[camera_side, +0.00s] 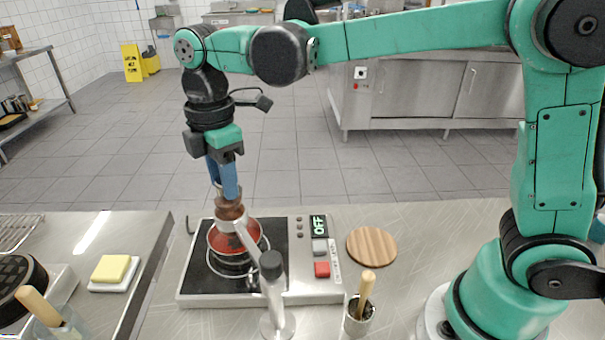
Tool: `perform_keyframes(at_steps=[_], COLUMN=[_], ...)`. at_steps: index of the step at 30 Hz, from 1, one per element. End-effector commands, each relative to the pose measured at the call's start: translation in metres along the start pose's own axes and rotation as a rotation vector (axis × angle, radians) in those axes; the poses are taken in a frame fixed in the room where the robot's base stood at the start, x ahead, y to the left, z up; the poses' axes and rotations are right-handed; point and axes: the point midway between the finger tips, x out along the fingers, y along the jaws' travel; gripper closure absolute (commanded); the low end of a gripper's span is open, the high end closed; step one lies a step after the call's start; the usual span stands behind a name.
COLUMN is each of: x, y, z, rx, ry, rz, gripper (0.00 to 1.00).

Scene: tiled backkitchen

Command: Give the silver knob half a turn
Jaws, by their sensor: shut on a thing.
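My gripper (225,190), with blue fingers, points down over the hot plate and is shut on the silver knob (217,184). Only a sliver of the knob shows; the fingers hide the rest. Just under the fingertips is a brown, mill-like body (230,209), upright as far as I can see. A silver stand (278,318) with a black-topped post reaches its arm up to this body and seems to hold it. Below is a pan (212,238) with red contents, partly hidden by the stand's arm.
To the right are a round wooden board (371,246) and a cup (359,318) with a wooden-handled tool. A yellow sponge (110,268) lies on the left counter.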

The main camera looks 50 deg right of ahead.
Motion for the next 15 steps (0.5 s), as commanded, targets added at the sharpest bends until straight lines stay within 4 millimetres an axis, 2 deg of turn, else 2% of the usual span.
perform_keyframes(at_steps=[15], x=[-0.0007], y=[0.0004], z=[0.0005], rx=[0.488], ry=[-0.001], rz=[0.0], gripper=[1.0])
